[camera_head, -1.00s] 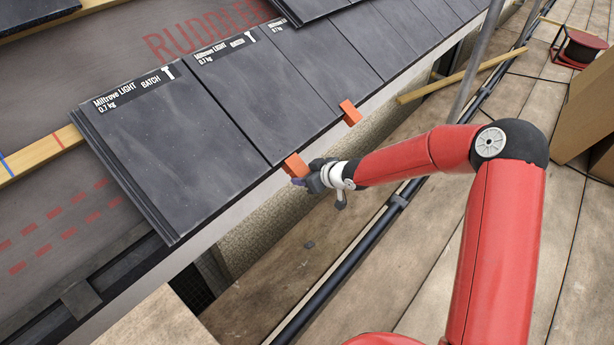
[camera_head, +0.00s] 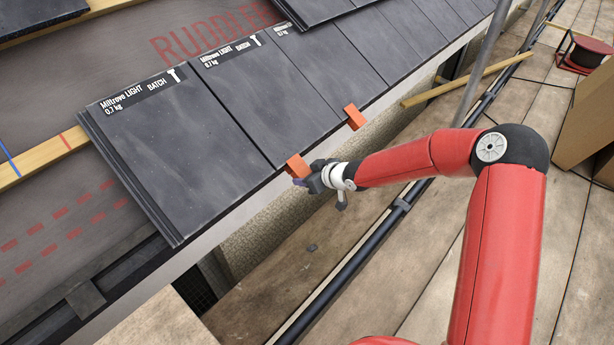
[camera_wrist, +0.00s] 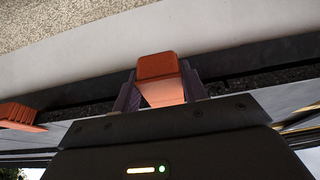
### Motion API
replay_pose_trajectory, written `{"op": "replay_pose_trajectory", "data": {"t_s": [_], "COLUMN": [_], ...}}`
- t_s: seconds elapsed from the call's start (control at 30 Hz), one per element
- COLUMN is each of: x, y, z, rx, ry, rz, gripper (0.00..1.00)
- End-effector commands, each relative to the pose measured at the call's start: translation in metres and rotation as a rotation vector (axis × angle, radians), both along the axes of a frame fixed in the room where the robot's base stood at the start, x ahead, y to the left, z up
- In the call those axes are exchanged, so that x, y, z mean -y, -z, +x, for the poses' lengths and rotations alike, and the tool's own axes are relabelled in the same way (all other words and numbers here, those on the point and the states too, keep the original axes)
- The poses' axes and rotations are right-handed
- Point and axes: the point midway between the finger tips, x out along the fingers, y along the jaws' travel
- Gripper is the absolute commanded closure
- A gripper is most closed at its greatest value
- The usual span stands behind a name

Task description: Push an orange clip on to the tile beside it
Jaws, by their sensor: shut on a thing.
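My gripper (camera_head: 308,178) is shut on an orange clip (camera_head: 296,166) at the lower edge of the dark roof tiles. In the wrist view the clip (camera_wrist: 158,72) sits between the two dark fingers of my gripper (camera_wrist: 160,92). In the head view the clip is close to the edge of the front tile (camera_head: 180,150), near its joint with the tile behind (camera_head: 265,95); I cannot tell whether it touches or is fully seated. A second orange clip (camera_head: 354,117) is on the eave edge farther up the row, and an orange clip also shows at the left of the wrist view (camera_wrist: 18,114).
A pale fascia (camera_head: 235,207) runs below the tile edge. A black rail (camera_head: 345,270) and a grey pole (camera_head: 482,62) stand beyond it over the wooden deck (camera_head: 400,265). A timber batten (camera_head: 465,78), a cable reel (camera_head: 583,52) and a cardboard box (camera_head: 590,120) lie right.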

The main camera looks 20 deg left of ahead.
Motion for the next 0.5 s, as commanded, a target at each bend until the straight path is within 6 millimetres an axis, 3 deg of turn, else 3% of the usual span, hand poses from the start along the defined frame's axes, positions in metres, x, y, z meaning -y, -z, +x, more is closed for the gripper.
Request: {"op": "replay_pose_trajectory", "data": {"t_s": [0.5], "x": [-0.0088], "y": [-0.0061], "z": [0.0036], "rx": [0.0], "ry": [0.0], "rz": [0.0], "gripper": [0.98]}}
